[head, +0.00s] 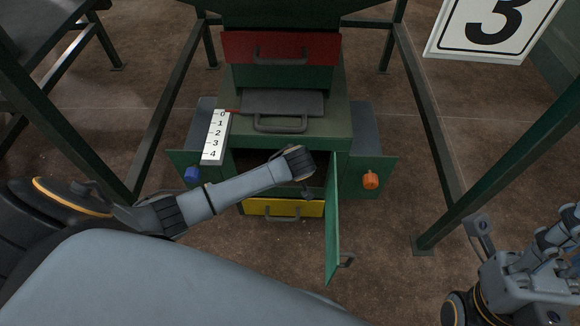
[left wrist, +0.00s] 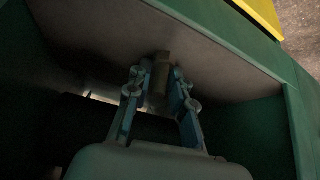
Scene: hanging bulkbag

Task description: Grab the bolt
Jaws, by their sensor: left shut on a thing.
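The bolt (left wrist: 161,74) is a short, dull brown cylinder in the left wrist view, inside a dark green compartment. My left gripper (left wrist: 158,82) has its two fingers closed on either side of it. In the head view my left gripper (head: 307,190) reaches into the open front of the green machine, and the bolt cannot be made out there. Part of my right arm and hand (head: 490,240) shows at the lower right, away from the machine. Its finger state is unclear.
The green cabinet door (head: 333,220) stands open just right of my left gripper. A yellow drawer (head: 283,208) lies below and a red one (head: 281,47) above. A white 0-4 scale (head: 216,137), blue knob (head: 192,174) and orange knob (head: 370,181) flank the opening. Frame posts (head: 500,165) stand at the sides.

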